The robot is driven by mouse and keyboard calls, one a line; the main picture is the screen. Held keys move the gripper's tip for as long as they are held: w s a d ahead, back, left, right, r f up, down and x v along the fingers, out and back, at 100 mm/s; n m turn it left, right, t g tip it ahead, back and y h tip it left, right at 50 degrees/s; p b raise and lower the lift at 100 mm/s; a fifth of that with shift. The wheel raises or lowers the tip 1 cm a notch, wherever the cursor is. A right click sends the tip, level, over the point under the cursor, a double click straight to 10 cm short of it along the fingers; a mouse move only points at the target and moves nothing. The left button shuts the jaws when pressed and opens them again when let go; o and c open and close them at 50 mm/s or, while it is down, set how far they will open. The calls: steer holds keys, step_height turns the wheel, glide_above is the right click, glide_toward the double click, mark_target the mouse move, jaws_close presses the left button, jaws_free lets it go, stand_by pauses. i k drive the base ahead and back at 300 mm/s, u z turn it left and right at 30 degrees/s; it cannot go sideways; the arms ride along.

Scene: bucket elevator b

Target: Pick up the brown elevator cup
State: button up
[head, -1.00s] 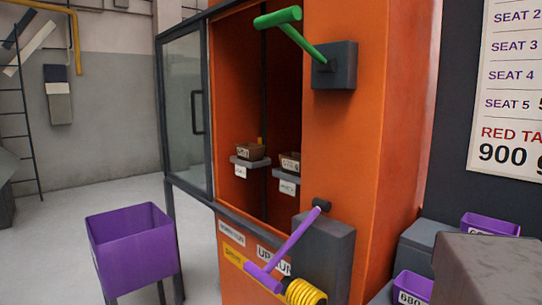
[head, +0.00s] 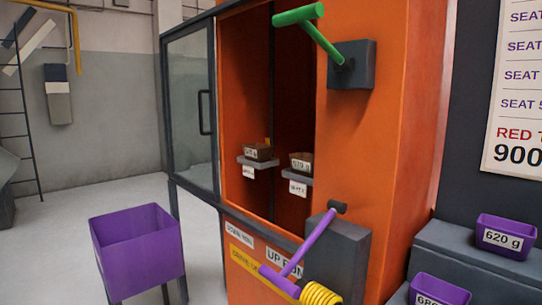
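Two brown cups sit inside the orange elevator cabinet (head: 385,150). The left brown cup (head: 258,152) rests on a small grey shelf (head: 258,163) with a white label below it. The right brown cup (head: 301,162) rests on another grey shelf (head: 298,176) and carries a white label that seems to read 670 g. The text on the left cup is too small to read surely. The glass door (head: 189,110) stands to the left of the opening, and the front before the cups is open. My gripper is not in view.
A green lever (head: 318,42) and a purple lever (head: 309,245) with a yellow coil (head: 320,293) stick out in front of the cabinet. A purple bin (head: 138,250) stands at lower left. Labelled purple cups (head: 503,236) sit on grey steps (head: 460,255) at right.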

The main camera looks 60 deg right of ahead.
mark_target(259, 152)
steer(key=u, duration=0.05)
steer(key=i, duration=1)
steer(key=z, duration=0.05)
